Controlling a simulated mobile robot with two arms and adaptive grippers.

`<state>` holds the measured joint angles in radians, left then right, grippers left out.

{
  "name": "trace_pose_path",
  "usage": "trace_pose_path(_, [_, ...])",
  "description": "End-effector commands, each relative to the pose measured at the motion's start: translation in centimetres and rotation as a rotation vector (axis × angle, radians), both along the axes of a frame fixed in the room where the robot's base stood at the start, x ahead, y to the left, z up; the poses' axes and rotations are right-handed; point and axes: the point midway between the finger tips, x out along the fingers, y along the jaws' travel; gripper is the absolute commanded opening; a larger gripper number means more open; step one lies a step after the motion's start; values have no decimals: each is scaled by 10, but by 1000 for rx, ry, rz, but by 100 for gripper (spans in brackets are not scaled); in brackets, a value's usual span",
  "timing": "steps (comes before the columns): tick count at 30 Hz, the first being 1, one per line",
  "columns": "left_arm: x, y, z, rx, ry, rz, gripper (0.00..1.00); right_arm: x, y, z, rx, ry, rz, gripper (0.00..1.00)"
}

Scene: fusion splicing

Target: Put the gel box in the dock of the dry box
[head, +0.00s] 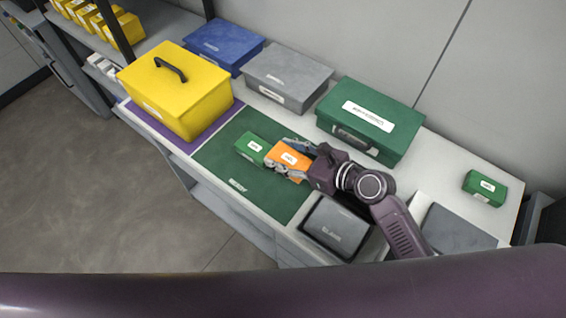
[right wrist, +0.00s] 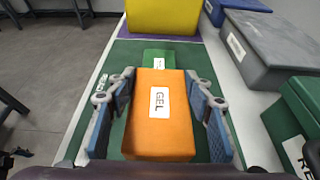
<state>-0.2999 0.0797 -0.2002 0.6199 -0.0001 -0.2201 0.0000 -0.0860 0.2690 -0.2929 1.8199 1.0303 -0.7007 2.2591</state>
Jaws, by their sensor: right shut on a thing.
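The gel box (head: 289,160) is orange with a white label. It is over the green mat (head: 262,199), right of a small green box (head: 251,148). My right gripper (head: 289,160) is shut on the gel box, with a finger on each side. In the right wrist view, the gel box (right wrist: 162,135) reads "GEL" and fills the space between the blue-padded fingers. The small green box (right wrist: 158,58) shows just beyond it. I cannot tell whether the gel box touches the mat. I cannot read which thing is the dry box. My left gripper is not in view.
A yellow case (head: 190,103) stands on a purple mat (head: 211,130) to the left. Blue (head: 224,44), grey (head: 287,78) and large green boxes (head: 385,112) line the back. A dark device (head: 336,228) is near the front edge. Another small green box (head: 485,187) sits far right.

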Motion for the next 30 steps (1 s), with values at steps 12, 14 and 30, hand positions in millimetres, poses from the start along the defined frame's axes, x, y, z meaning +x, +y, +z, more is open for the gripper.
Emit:
trace_pose_path(12, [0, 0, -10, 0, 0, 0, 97, 0, 0, -46, 0, -2, -1, 17])
trace_pose_path(14, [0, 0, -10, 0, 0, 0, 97, 0, 0, -46, 0, -2, -1, 17])
trace_pose_path(30, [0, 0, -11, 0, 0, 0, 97, 0, 0, -49, 0, 0, 0, 65])
